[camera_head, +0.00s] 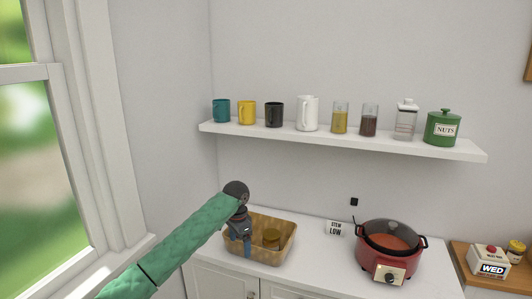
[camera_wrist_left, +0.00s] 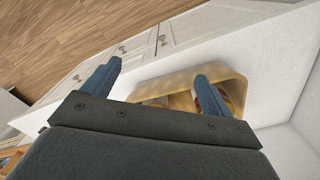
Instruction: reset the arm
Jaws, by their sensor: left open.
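My left arm, in a green sleeve, reaches in from the lower left of the head view. My left gripper (camera_head: 245,246) points down over the left part of a tan basket (camera_head: 289,246) on the white counter. Contents of the basket are partly hidden behind the right finger. My right gripper is not in view.
A red slow cooker (camera_head: 388,252) with a glass lid stands on the counter to the right, behind it a "STEW LOW" card (camera_head: 335,229). A wall shelf (camera_head: 350,143) above carries mugs, a white pitcher, jars and a green canister (camera_head: 442,128). A window (camera_head: 40,130) is at left.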

